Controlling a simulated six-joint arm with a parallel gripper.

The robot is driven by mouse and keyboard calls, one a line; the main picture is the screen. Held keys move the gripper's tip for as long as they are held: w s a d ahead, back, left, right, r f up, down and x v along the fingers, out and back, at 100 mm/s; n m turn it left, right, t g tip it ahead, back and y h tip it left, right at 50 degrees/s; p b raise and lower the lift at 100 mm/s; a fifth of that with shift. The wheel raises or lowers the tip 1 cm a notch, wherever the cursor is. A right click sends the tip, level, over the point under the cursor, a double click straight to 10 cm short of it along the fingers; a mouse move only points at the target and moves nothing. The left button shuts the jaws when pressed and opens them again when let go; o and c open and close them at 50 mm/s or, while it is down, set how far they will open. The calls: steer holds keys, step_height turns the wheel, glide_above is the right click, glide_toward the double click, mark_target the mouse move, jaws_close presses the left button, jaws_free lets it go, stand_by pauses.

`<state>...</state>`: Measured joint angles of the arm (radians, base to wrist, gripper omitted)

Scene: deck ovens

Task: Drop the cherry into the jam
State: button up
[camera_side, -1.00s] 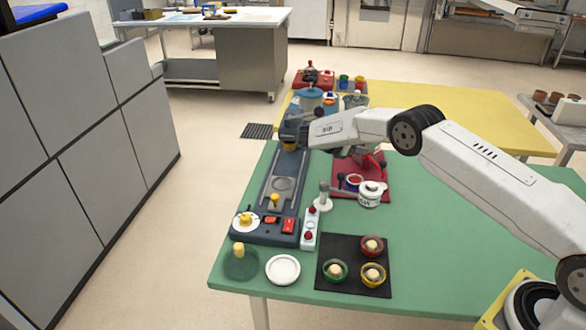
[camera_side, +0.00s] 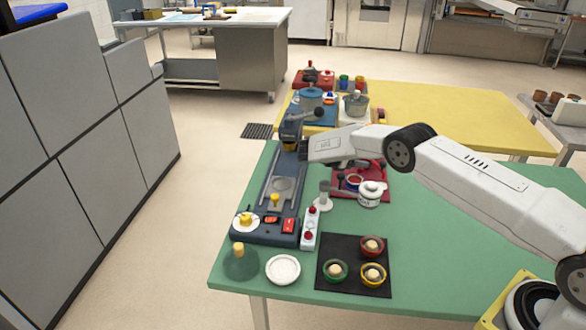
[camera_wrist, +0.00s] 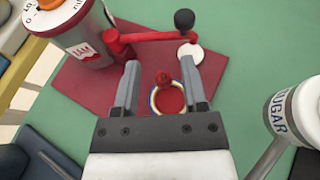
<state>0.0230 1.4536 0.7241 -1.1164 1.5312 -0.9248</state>
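The jam is red and fills a small round bowl (camera_wrist: 170,101) with a pale, blue-marked rim on the dark red mat. The bowl also shows in the side view (camera_side: 354,181). A small red round thing, which looks like the cherry (camera_wrist: 163,77), shows at the bowl's far edge in the wrist view. I cannot tell whether it rests on the jam or is above it. My gripper (camera_wrist: 159,62) is open, its two fingers apart on either side of the bowl and cherry, touching neither visibly. In the side view my arm hides part of this area.
A grey jar labelled JAM (camera_wrist: 88,42) with a red crank and black knob (camera_wrist: 184,20) stands just beyond my fingers. A sugar jar (camera_wrist: 296,112) is at right. A dark conveyor-like machine (camera_side: 268,228) lies left. Green table (camera_side: 440,235) is clear at right.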

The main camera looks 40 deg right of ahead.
steer(key=shift+o, duration=0.4)
steer(key=v, duration=0.7)
steer(key=shift+a, duration=0.4)
steer(key=shift+w+r, duration=0.15)
steer(key=shift+r, duration=0.05)
steer(key=s+a+r+m+t+y, duration=0.2)
steer(key=s+a+m+y, duration=0.1)
steer(key=s, duration=0.7)
steer(key=s+a+r+m+t+y, duration=0.2)
steer(key=s+m+y, duration=0.3)
steer(key=s, duration=0.5)
steer(key=s+a+r+m+t+y, duration=0.2)
steer(key=s+a+m+y, duration=0.3)
steer(key=s, duration=0.6)
steer(key=shift+r+m, duration=0.65)
steer(key=shift+m, duration=0.35)
steer(key=shift+a, duration=0.1)
